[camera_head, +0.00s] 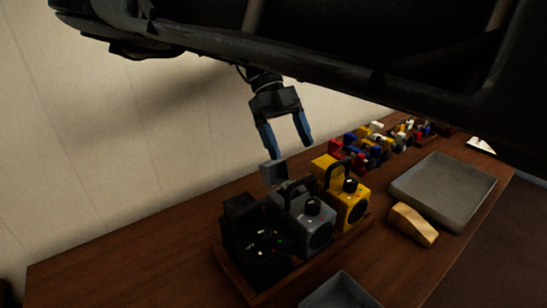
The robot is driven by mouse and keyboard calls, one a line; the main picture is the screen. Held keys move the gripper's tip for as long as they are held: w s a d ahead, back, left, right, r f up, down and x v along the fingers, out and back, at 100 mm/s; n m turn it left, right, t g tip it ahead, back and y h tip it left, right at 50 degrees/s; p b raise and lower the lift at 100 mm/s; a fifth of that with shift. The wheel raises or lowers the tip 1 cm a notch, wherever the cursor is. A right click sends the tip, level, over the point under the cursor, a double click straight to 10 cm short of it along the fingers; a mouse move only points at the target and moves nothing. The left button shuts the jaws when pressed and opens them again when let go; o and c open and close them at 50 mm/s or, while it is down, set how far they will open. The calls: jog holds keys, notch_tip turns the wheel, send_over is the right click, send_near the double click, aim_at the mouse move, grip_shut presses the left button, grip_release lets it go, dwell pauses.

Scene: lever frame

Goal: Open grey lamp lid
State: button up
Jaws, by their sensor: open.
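The grey lamp (313,228) stands in the middle of a row of three, with a dark knob, a round dark front and a dark handle. A small grey block (273,173), which looks like its lid, shows behind and above it; I cannot tell how far it is raised. My gripper (290,149) points down above the row, its two blue fingers apart and empty. The left fingertip appears just above the grey block; I cannot tell whether they touch. The handle hides part of the lamp's back.
A black lamp (258,254) stands left of the grey one and a yellow lamp (352,205) right, in a wooden tray (232,272). A tan wedge (413,224), a large grey tray (473,207) and a smaller one (342,292) lie nearby. Several coloured blocks (372,152) stand behind. The table's left is clear.

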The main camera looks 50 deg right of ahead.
jog(key=s+d+r+b, duration=0.1)
jog(key=s+d+r, duration=0.4)
jog(key=s, duration=0.1)
jog(key=shift+d, duration=0.2)
jog(key=shift+f, duration=0.1)
dwell(0.4)
